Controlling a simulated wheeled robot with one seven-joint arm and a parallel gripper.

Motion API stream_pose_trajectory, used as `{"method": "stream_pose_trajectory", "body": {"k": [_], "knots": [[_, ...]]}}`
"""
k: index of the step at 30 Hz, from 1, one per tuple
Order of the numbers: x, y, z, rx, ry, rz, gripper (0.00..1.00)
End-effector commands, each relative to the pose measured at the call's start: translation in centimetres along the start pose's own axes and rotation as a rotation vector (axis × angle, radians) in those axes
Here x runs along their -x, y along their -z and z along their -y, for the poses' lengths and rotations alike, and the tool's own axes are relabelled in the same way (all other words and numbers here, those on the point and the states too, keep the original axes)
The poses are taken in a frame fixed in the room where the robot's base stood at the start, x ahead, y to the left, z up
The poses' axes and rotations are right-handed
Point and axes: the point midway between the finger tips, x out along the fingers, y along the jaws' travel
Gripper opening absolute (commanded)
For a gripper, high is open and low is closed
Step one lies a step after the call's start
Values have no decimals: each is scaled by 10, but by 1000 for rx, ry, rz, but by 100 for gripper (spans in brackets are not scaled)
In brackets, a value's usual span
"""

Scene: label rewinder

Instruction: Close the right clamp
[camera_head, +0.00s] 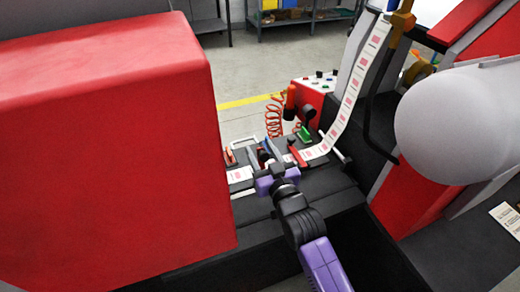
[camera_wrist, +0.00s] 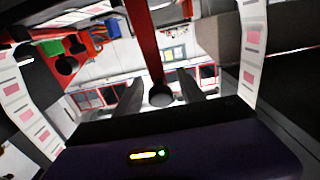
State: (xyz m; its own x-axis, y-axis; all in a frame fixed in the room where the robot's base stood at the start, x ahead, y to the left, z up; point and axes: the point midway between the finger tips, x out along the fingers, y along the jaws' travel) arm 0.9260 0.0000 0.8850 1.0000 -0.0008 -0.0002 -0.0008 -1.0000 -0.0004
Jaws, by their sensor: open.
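The right clamp is a red bar (camera_head: 297,156) beside the label strip (camera_head: 318,151) on the dark splice table, just right of my gripper (camera_head: 266,157). In the wrist view a red bar (camera_wrist: 144,38) comes down from the top, and a round grey knob (camera_wrist: 161,95) shows at its lower end. My gripper (camera_wrist: 158,92) is open, with one finger on each side of the knob. I cannot tell whether the fingers touch it. Another red clamp part (camera_head: 230,156) shows to the left, partly hidden by the red housing.
A large red housing (camera_head: 100,140) fills the left. An orange tool (camera_head: 290,101) with a coiled hose (camera_head: 272,119) and a green part (camera_head: 304,134) stand behind the table. A big white roll (camera_head: 455,125) is at the right. Shelves (camera_head: 295,20) stand far back.

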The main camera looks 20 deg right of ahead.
Motion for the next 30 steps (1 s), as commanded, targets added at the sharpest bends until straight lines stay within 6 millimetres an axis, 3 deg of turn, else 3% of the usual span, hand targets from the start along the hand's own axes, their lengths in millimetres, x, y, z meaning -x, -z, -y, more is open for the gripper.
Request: {"method": "stream_pose_trajectory", "body": {"k": [11,18,30], "knots": [[-7,0,0,0,1,0,47],[-7,0,0,0,1,0,2],[-7,0,0,0,1,0,0]]}}
